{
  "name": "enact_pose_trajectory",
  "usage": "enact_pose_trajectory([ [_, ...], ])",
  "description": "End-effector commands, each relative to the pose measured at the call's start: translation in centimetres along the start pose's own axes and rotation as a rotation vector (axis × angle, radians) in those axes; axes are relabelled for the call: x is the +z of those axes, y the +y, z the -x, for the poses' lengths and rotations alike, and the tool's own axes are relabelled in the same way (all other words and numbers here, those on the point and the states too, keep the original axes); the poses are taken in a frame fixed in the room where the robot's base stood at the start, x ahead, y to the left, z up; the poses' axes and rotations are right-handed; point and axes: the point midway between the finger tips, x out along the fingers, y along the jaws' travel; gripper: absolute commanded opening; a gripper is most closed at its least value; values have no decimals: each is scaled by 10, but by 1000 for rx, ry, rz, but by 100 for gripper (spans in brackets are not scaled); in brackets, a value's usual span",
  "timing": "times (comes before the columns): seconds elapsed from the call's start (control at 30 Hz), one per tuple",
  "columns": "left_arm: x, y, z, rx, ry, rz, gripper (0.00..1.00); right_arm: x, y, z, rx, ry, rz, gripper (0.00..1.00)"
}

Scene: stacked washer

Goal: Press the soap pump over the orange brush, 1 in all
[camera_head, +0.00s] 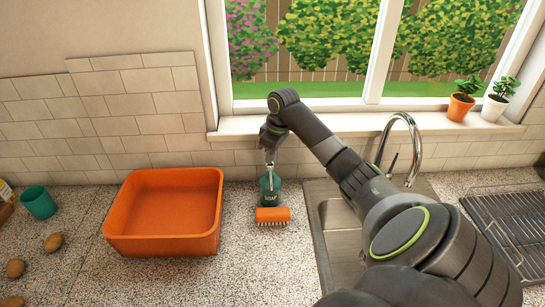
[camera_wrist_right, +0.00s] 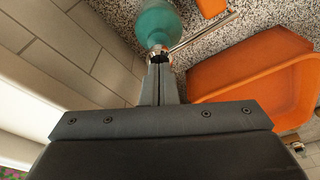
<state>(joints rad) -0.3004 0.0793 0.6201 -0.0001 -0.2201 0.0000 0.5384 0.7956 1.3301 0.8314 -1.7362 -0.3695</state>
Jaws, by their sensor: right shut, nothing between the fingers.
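The teal soap bottle (camera_head: 266,186) stands upright on the counter below the window, with a pale pump on top. The orange brush (camera_head: 272,215) lies on the counter just in front of it. My right gripper (camera_head: 269,158) is shut and empty, pointing down at the pump's top. In the right wrist view, the fingertips (camera_wrist_right: 160,60) overlap the pump head on the teal bottle (camera_wrist_right: 157,22); I cannot tell whether they touch it. The pump's spout (camera_wrist_right: 203,33) points out to one side, and part of the brush (camera_wrist_right: 211,7) shows beyond. My left gripper is not in view.
An orange basin (camera_head: 163,243) stands left of the bottle. A sink (camera_head: 343,240) with a curved faucet (camera_head: 413,135) is to the right, beside a dark rack (camera_head: 510,225). A teal cup (camera_head: 38,202) and potatoes (camera_head: 53,242) are at far left. The counter before the brush is clear.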

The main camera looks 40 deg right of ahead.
Motion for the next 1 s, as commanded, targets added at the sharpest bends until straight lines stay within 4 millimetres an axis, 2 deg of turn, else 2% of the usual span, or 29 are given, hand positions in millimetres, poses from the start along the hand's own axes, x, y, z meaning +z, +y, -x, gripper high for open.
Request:
enact_pose_trajectory([
  [0.53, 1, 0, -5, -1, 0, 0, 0, 5, 0, -21, -2, -3, 0, 0],
  [0.8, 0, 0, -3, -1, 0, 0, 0, 5, -1, -20, -4, -4, 0, 0],
  [1.0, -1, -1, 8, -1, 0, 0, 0, 3, -1, -10, -5, -5, -1, 0],
])
